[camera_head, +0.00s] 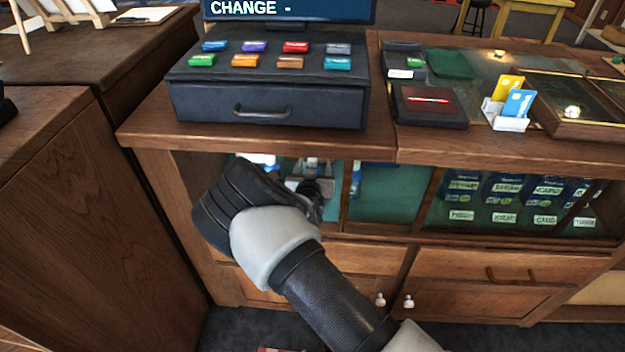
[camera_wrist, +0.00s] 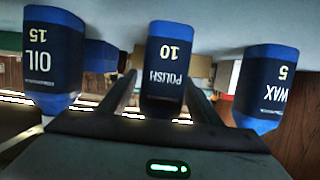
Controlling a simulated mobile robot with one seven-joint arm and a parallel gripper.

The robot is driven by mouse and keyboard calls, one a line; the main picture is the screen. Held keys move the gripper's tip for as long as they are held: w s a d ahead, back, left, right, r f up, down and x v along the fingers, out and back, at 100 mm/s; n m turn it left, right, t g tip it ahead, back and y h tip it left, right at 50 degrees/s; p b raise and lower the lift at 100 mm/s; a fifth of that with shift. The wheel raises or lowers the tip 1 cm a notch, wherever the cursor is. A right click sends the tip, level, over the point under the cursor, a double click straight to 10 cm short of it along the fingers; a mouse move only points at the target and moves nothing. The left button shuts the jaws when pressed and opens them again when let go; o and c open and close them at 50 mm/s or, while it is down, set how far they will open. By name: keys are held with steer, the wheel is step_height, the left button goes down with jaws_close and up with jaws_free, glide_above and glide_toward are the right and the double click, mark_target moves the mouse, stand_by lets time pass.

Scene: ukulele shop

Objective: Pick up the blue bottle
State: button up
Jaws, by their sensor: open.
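In the wrist view, three blue bottles with dark labels appear upside down. The middle one is the POLISH bottle (camera_wrist: 168,68), the left one is the OIL bottle (camera_wrist: 52,58), and the right one is the WAX bottle (camera_wrist: 264,88). My gripper (camera_wrist: 162,84) is open, with one finger on each side of the POLISH bottle; I cannot tell whether they touch it. In the head view, my gripper (camera_head: 312,184) reaches into the open shelf bay under the counter. My wrist hides much of that bay, and the bottles are not clear there.
The wooden counter (camera_head: 470,150) overhangs the bay. A black drawer box (camera_head: 268,102) with colored blocks stands on it, and a card holder (camera_head: 507,120) is to the right. A divider (camera_head: 347,190) borders the bay. A wooden cabinet (camera_head: 85,200) stands close at left.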

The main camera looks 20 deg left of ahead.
steer(key=c, duration=1.2)
steer(key=shift+r, duration=0.2)
